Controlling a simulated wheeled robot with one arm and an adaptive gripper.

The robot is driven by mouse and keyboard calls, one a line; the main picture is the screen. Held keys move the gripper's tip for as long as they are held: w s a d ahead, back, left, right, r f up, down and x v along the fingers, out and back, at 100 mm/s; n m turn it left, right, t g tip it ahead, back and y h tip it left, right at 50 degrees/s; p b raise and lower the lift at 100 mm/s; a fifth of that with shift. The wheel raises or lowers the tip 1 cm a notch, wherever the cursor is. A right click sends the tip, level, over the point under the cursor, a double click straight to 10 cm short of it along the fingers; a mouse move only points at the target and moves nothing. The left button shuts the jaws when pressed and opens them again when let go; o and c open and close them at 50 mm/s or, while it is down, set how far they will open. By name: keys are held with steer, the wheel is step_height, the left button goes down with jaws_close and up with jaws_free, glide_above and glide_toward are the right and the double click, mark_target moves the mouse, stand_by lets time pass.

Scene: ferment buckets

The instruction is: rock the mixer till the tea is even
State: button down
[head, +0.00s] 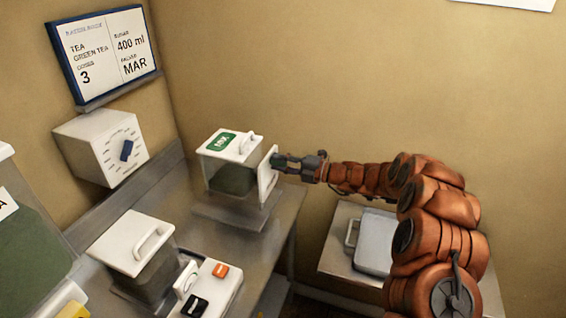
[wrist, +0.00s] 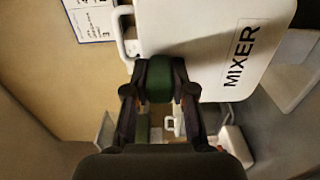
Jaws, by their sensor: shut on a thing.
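The mixer (head: 232,178) is a clear-sided bucket with dark green contents, a white lid and a green label, on a grey stand on the bench. It appears tilted. A white panel (head: 267,175) is on its right side. In the wrist view, a large white face of the mixer (wrist: 215,35) reads MIXER. My gripper (head: 279,162) is at this right side, its arm reaching in from the right. In the wrist view my gripper (wrist: 160,82) is shut on a green grip (wrist: 159,78) beside the white face. How even the tea is cannot be told.
A recipe board (head: 104,52) and a dial box (head: 103,147) are on the left wall. A white-lidded bin (head: 130,243) and a box with orange and black buttons (head: 206,290) stand in front. A large green-filled bin (head: 30,245) is far left.

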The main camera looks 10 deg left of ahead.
steer(key=c, duration=1)
jaws_free()
steer(key=shift+o, duration=0.2)
steer(key=shift+d, duration=0.15)
steer(key=v, duration=1.1)
steer(key=shift+d, duration=0.35)
steer(key=shift+s, duration=0.1)
